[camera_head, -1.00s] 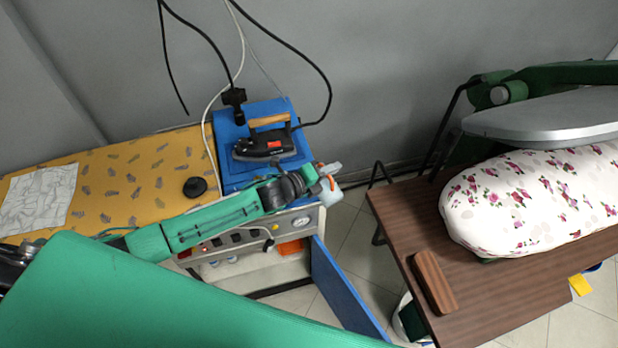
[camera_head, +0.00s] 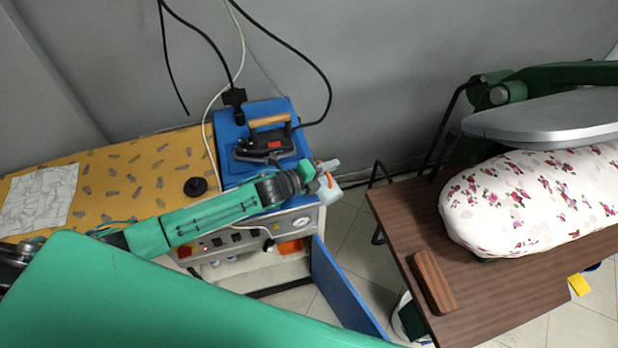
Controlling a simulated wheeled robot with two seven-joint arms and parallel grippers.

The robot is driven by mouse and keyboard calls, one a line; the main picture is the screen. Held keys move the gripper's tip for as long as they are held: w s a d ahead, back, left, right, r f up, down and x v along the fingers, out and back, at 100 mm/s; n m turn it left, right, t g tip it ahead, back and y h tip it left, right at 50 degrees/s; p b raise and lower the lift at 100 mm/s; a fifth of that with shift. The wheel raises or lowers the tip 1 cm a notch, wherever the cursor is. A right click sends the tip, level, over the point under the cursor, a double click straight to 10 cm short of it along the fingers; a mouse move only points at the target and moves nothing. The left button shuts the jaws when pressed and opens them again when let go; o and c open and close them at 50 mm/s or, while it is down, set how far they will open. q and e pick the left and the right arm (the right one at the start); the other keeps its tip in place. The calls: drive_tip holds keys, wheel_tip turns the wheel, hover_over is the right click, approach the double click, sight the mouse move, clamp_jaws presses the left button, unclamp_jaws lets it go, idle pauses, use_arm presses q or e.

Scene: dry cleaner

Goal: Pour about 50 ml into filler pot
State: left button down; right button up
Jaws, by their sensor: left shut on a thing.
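My left gripper (camera_head: 326,176) is at the end of my green arm, in front of the right edge of the blue ironing station. It is shut on a small pale, whitish container (camera_head: 329,194), mostly hidden by the gripper; whether it is tilted or holds liquid I cannot tell. No pouring stream shows. I cannot pick out a filler pot for certain. A black round cap (camera_head: 196,187) lies on the yellow patterned board. My right gripper is not in view.
An iron (camera_head: 265,143) stands on the blue station top (camera_head: 229,132), with cables hanging above it. An open blue door (camera_head: 344,290) is below. At the right, a brown table (camera_head: 500,302) bears a floral pressing pad (camera_head: 530,198) and a wooden block (camera_head: 433,282).

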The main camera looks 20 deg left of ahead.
sight(331, 186)
use_arm(q)
drive_tip(key=shift+w+a+r+n+p, duration=0.1)
drive_tip(key=shift+r+n+p, duration=0.1)
drive_tip(key=shift+n+p, duration=0.15)
idle(0.7)
drive_tip(key=s+d+f+m+b, duration=0.2)
drive_tip(key=b, duration=0.1)
drive_tip(key=shift+s+d+f+t, duration=0.2)
drive_tip(key=shift+d+t, duration=0.1)
drive_tip(key=shift+s+d+r+m+y, duration=0.1)
drive_tip(key=shift+d+r+m+y, duration=0.05)
drive_tip(key=shift+r+m+y, duration=0.2)
drive_tip(key=shift+s+d+f+m+b, duration=0.1)
drive_tip(key=shift+f+m+b, duration=0.2)
drive_tip(key=shift+f+b, duration=0.45)
drive_tip(key=s+d+f+m+t+b, duration=0.1)
drive_tip(key=s+d+f+m+b, duration=0.1)
drive_tip(key=f+m+b, duration=0.3)
drive_tip(key=s+d+f+m+t+b, duration=0.1)
drive_tip(key=s+d+f+m+b, duration=0.2)
drive_tip(key=f+m+b, duration=0.3)
drive_tip(key=d+b, duration=0.1)
drive_tip(key=b, duration=0.4)
drive_tip(key=shift+s+d+f+t, duration=0.15)
drive_tip(key=shift+s+d+t, duration=0.15)
drive_tip(key=shift+d+t, duration=0.1)
